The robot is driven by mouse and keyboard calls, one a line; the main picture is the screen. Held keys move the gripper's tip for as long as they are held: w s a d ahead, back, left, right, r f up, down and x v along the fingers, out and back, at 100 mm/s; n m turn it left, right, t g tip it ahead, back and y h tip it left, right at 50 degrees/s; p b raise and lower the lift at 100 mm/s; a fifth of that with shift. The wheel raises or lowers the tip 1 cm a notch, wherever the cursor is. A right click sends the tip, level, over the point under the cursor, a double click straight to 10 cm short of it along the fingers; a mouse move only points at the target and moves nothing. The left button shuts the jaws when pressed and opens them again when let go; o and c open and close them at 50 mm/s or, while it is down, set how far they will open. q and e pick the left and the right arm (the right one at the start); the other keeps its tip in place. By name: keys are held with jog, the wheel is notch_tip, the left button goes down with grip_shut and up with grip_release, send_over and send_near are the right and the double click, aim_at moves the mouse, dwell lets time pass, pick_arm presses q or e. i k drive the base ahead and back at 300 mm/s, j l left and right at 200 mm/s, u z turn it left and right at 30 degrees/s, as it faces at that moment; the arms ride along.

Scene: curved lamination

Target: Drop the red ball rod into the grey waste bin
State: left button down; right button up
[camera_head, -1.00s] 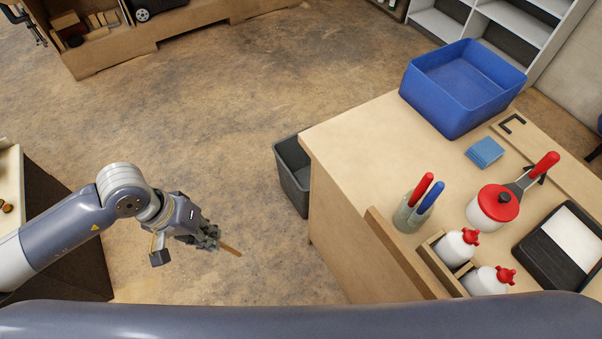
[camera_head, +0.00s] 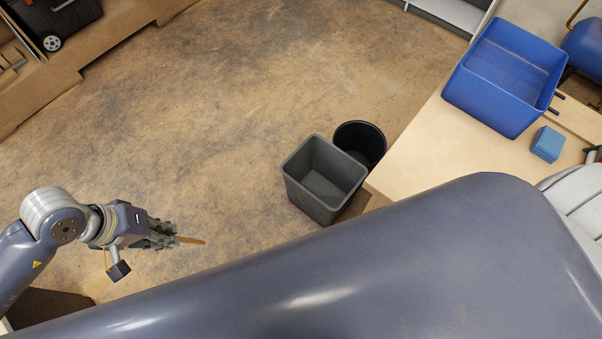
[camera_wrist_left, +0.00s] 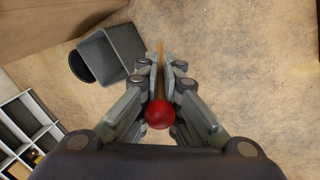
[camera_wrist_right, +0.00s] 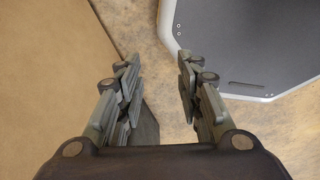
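The grey waste bin (camera_head: 325,176) stands on the floor at the table's near corner in the head view, open at the top and seemingly empty. It also shows at the upper left of the left wrist view (camera_wrist_left: 108,58). My left gripper (camera_head: 172,238) is shut on the red ball rod, left of the bin and apart from it. In the left wrist view the red ball (camera_wrist_left: 160,114) sits between the finger bases, and the thin wooden rod sticks out past the fingertips. My right gripper (camera_wrist_right: 158,75) is open and empty in the right wrist view; the head view hides it.
A black round bin (camera_head: 361,140) stands right behind the grey one. The wooden table (camera_head: 430,150) carries a blue crate (camera_head: 502,82) and blue sponges (camera_head: 548,144). My own large arm link covers the lower right of the head view. Floor between gripper and bin is clear.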

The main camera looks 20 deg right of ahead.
aim_at(330, 194)
jog(key=i+j+z, duration=0.1)
jog(key=i+j, duration=0.2)
jog(key=i+j+z, duration=0.1)
jog(key=i+j, duration=0.2)
jog(key=j, duration=0.25)
jog(key=i+j, duration=0.3)
jog(key=j, duration=0.15)
jog(key=z, duration=2.35)
jog(key=j, duration=0.1)
